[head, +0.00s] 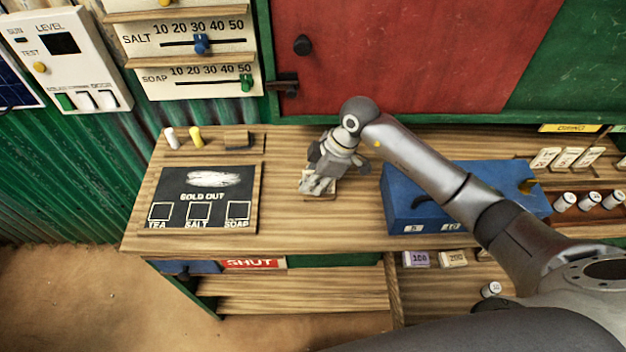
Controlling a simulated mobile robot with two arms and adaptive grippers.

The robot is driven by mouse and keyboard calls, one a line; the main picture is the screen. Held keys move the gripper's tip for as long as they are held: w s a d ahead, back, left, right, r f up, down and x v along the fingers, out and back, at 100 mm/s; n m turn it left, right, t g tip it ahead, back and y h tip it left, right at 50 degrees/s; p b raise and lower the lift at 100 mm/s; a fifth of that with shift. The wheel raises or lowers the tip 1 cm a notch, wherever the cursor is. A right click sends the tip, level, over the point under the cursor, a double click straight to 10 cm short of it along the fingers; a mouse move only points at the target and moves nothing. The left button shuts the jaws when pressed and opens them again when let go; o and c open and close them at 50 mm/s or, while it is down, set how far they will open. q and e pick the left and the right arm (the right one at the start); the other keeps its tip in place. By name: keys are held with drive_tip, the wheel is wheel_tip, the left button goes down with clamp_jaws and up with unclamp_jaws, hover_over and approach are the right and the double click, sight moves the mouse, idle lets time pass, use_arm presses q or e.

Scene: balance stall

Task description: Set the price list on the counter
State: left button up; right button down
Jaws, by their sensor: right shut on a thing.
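My right gripper (318,180) reaches down over the middle of the wooden counter (290,245). It is shut on a small wooden-edged piece (321,197), which is mostly hidden under the fingers. I cannot tell whether this piece is the price list, nor whether it touches the counter. A price board (190,60) with SALT and SOAP rows numbered 10 to 50 hangs on the wall at upper left. Its salt slider (201,44) is blue and its soap slider (246,83) is green. My left gripper is not in view.
A SOLD OUT chalkboard (203,183) lies at the counter's left. White chalk (171,138), yellow chalk (196,136) and a brown block (237,139) are behind it. A blue box (400,188) stands to the right under my arm. Bare counter lies between chalkboard and box.

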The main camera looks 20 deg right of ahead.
drive_tip(key=c, duration=1.6)
unclamp_jaws()
drive_tip(key=shift+f, duration=0.1)
drive_tip(key=b+v, duration=0.1)
drive_tip(key=v, duration=1.1)
drive_tip(key=shift+b, duration=0.35)
